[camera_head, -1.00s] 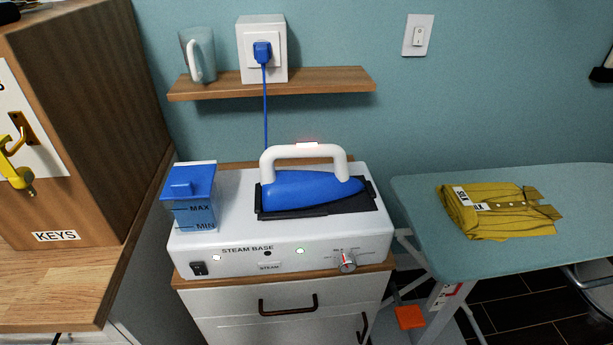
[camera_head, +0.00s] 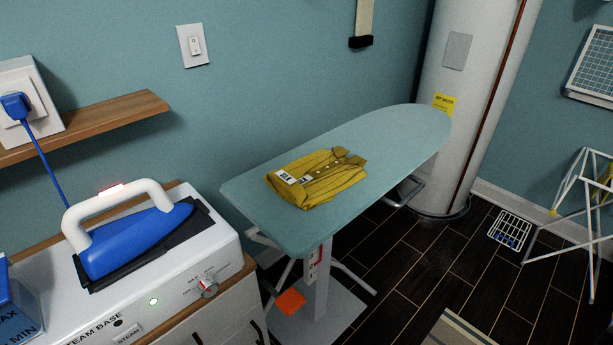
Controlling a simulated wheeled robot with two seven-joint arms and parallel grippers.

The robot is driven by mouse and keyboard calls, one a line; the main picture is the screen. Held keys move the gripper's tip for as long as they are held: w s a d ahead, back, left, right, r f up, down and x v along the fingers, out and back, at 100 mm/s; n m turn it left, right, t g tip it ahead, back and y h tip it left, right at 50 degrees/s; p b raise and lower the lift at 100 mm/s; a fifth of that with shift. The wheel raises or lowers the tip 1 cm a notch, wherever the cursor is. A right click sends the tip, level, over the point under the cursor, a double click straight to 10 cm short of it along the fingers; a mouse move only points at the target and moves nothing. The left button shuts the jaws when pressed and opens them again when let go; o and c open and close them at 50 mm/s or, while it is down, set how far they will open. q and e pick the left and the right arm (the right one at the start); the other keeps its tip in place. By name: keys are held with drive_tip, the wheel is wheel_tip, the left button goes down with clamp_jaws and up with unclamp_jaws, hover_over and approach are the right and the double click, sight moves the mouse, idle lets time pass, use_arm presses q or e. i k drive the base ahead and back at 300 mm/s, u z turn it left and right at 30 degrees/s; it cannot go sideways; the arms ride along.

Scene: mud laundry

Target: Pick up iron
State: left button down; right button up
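The iron (camera_head: 133,239) has a blue body and a white arched handle (camera_head: 114,198) with a small red-lit patch on top. It rests on the dark pad on top of the white steam base (camera_head: 174,314), at the lower left of the head view. A green light and a knob show on the base's front. Neither of my grippers is in view, and nothing touches the iron.
An ironing board (camera_head: 400,137) with a folded yellow shirt (camera_head: 318,178) stands right of the steam base. A wooden shelf (camera_head: 120,117) and a blue-plugged socket (camera_head: 22,106) are above left. A white cylinder (camera_head: 464,100) and drying rack (camera_head: 569,205) stand right.

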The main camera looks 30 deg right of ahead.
sight(102, 250)
drive_tip(key=k, duration=0.5)
drive_tip(key=z, duration=1.75)
drive_tip(key=i, duration=0.9)
drive_tip(key=u, duration=1.9)
